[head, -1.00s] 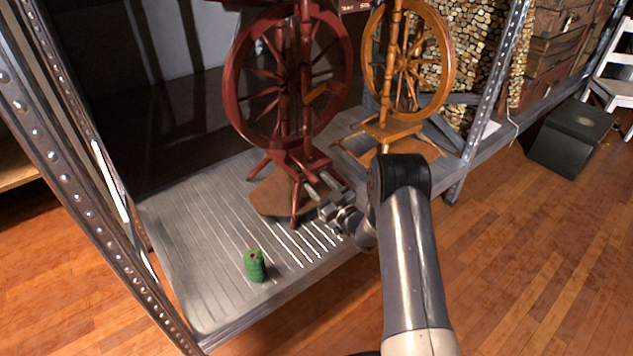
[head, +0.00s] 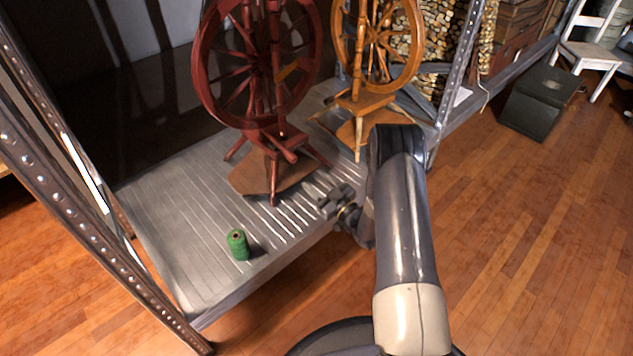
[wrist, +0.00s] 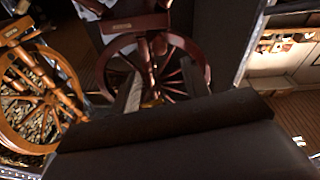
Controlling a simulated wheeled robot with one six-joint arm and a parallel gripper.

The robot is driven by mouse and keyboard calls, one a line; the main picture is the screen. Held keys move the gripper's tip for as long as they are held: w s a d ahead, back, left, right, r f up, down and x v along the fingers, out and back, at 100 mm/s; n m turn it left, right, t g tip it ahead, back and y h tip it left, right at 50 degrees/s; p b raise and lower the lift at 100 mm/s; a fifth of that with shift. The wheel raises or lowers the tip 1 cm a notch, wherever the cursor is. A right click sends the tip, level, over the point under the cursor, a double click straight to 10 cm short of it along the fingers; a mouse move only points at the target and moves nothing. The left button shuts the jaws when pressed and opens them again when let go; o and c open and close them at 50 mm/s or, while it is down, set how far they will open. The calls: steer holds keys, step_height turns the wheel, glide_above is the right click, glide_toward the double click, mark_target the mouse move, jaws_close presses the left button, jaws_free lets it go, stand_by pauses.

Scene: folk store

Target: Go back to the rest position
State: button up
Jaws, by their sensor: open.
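My gripper (head: 333,198) is over the front part of the metal shelf, in front of the dark red spinning wheel (head: 258,75). In the wrist view my gripper's two fingers (wrist: 160,92) stand apart with nothing held between them, and the red wheel (wrist: 201,62) shows beyond them. My arm reaches in from the lower right of the head view and bends at a dark elbow.
A green thread spool (head: 238,245) stands upright on the grey ribbed shelf (head: 175,225). An orange-brown spinning wheel (head: 363,105) stands behind my arm. Metal posts (head: 75,180) frame the shelf. A black box (head: 540,101) and white chair (head: 592,52) are right. Wooden floor there is open.

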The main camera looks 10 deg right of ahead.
mark_target(295, 160)
steer(key=b+x, duration=0.3)
steer(key=x, duration=0.7)
steer(key=shift+w+a, duration=0.1)
steer(key=shift+w, duration=0.05)
steer(key=shift+w+a+r, duration=0.15)
steer(key=shift+w+r, duration=0.1)
steer(key=shift+r, duration=0.15)
steer(key=shift+s, duration=0.1)
